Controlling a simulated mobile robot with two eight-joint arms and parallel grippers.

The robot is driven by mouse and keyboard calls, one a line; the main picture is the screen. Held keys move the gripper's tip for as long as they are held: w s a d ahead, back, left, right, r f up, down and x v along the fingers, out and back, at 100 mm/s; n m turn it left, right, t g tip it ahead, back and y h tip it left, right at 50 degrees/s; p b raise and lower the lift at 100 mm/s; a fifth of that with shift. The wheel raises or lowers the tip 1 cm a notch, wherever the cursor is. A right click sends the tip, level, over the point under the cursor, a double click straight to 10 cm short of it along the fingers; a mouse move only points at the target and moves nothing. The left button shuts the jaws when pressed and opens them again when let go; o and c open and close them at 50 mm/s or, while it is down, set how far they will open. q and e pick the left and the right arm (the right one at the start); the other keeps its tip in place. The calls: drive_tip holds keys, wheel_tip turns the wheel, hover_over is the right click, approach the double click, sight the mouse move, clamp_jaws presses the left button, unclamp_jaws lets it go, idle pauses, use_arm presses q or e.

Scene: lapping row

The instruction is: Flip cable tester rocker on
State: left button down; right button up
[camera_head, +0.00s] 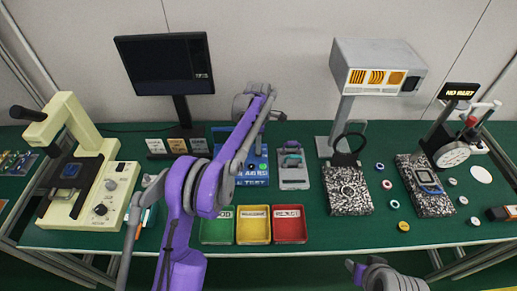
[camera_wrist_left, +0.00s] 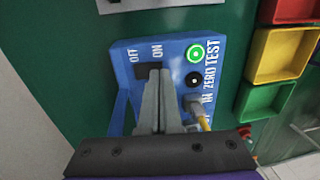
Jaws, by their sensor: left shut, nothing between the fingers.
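The blue cable tester (camera_head: 258,176) stands on the green bench behind my purple left arm, which hides part of it. In the left wrist view the tester (camera_wrist_left: 176,48) shows a black rocker (camera_wrist_left: 146,70) beside the words OFF and ON. A green round light or button (camera_wrist_left: 195,53) and a black round socket or knob (camera_wrist_left: 193,79) sit beside it. My left gripper (camera_wrist_left: 160,73) is shut and empty, its tips at the rocker's ON side and covering part of it. I cannot tell whether they touch it or which way it is tilted. My right gripper is not clearly seen.
A yellow plug (camera_wrist_left: 203,120) with a cable is in the tester's lower side. Green (camera_head: 218,238), yellow (camera_head: 253,238) and red (camera_head: 289,237) trays stand in front of the tester. A grey device (camera_head: 293,176) is to its right, a monitor (camera_head: 165,65) behind left.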

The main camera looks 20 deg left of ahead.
use_arm(q)
drive_tip(key=shift+s+f, duration=0.1)
drive_tip(key=shift+f, duration=0.3)
